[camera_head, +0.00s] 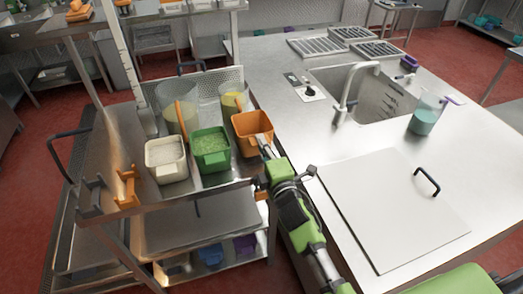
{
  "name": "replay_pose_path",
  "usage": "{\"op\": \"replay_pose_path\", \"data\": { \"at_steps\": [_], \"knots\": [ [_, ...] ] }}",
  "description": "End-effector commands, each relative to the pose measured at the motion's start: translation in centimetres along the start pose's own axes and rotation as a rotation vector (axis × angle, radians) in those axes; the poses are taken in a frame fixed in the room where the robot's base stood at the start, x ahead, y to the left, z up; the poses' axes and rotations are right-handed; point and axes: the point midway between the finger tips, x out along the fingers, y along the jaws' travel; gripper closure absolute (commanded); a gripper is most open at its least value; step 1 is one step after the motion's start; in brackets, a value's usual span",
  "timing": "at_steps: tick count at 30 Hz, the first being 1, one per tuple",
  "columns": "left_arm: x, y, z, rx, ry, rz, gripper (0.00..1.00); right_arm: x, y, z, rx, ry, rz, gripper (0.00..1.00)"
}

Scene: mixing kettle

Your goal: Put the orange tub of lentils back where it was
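The orange tub (252,124) is at the right end of a row of tubs at the cart's top. It sits a little higher in the picture than the green tub beside it; whether its base touches the cart is hard to tell. My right gripper (266,151) reaches up from below and meets the tub's front right side, where an orange handle-like part shows. The fingers appear closed on that part, though they are small in the picture. The tub's contents are not clear. My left gripper is not in view.
A green tub (211,155) and a cream tub (166,165) stand to the left on the cart (105,150). Clear containers stand behind them. The steel counter (300,150) with a sink (385,97) is close on the right, with a white board (385,205) on it.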

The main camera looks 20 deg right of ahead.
Motion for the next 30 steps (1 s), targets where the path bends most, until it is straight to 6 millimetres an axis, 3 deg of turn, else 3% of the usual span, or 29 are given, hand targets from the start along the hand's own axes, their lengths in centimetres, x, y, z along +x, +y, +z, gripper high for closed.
{"op": "replay_pose_path", "data": {
  "at_steps": [5,17,19,20,30],
  "knots": [
    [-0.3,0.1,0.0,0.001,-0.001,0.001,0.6,-0.1,-2.4,-0.1,0.003,-0.001,-0.004,1.0],
    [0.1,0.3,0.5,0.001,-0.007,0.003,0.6,-0.2,-3.2,-0.1,0.001,0.0,-0.002,1.0],
    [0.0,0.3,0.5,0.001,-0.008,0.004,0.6,-0.2,-3.1,-0.1,0.001,-0.001,-0.003,0.82],
    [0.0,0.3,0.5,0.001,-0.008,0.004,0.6,-0.2,-3.1,-0.1,0.001,-0.001,-0.003,0.79],
    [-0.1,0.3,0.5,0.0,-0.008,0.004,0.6,-0.2,-2.9,-0.1,0.001,-0.001,-0.003,0.79]
  ]
}}
